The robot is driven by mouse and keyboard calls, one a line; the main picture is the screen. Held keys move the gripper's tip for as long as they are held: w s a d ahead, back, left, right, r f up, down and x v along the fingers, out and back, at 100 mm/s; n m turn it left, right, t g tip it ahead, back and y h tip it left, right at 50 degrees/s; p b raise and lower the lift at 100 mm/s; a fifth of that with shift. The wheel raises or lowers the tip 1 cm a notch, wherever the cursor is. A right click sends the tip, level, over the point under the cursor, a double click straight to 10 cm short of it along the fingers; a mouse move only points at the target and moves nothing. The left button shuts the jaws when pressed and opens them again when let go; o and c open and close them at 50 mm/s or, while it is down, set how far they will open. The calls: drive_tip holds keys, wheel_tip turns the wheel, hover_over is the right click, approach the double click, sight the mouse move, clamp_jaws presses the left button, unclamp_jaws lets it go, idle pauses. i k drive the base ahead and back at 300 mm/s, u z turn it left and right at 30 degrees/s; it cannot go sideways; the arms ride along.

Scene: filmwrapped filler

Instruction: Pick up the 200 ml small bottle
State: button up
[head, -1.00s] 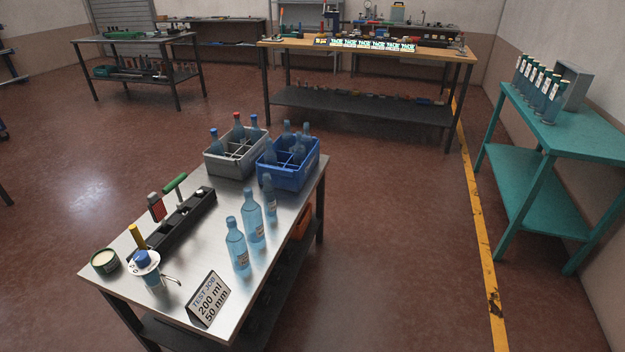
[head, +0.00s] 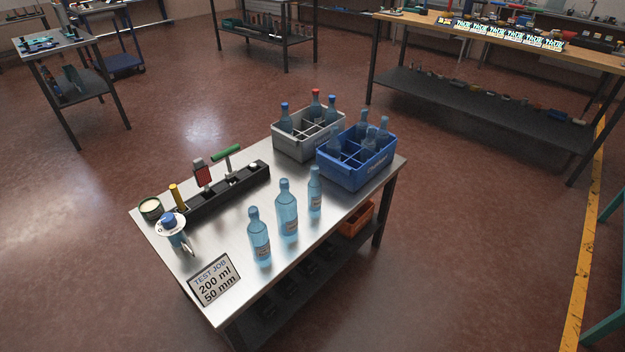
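Three pale blue bottles stand upright in a row on the steel table (head: 205,240): a near one (head: 259,240), a middle one (head: 287,212) and a far one (head: 315,193). The far one looks slimmest. Their labels are too small to read, so I cannot tell which is the 200 ml small bottle. A sign (head: 214,282) at the table's near corner reads "TEST JOB 200 ml 50 mm". My gripper is not in view.
A grey crate (head: 296,146) and a blue crate (head: 350,176) with bottles stand at the table's far end. A black tool rack (head: 225,193), a round tin (head: 151,208) and a blue-capped item with a pale disc (head: 171,226) line the left. Floor right of the table is clear.

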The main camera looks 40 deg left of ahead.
sight(314, 185)
drive_tip(key=u, duration=0.55)
drive_tip(key=i, duration=1.15)
drive_tip(key=u, duration=0.7)
drive_tip(key=k, duration=0.8)
drive_tip(key=u, duration=0.15)
drive_tip(key=i, duration=0.85)
drive_tip(key=z, duration=0.05)
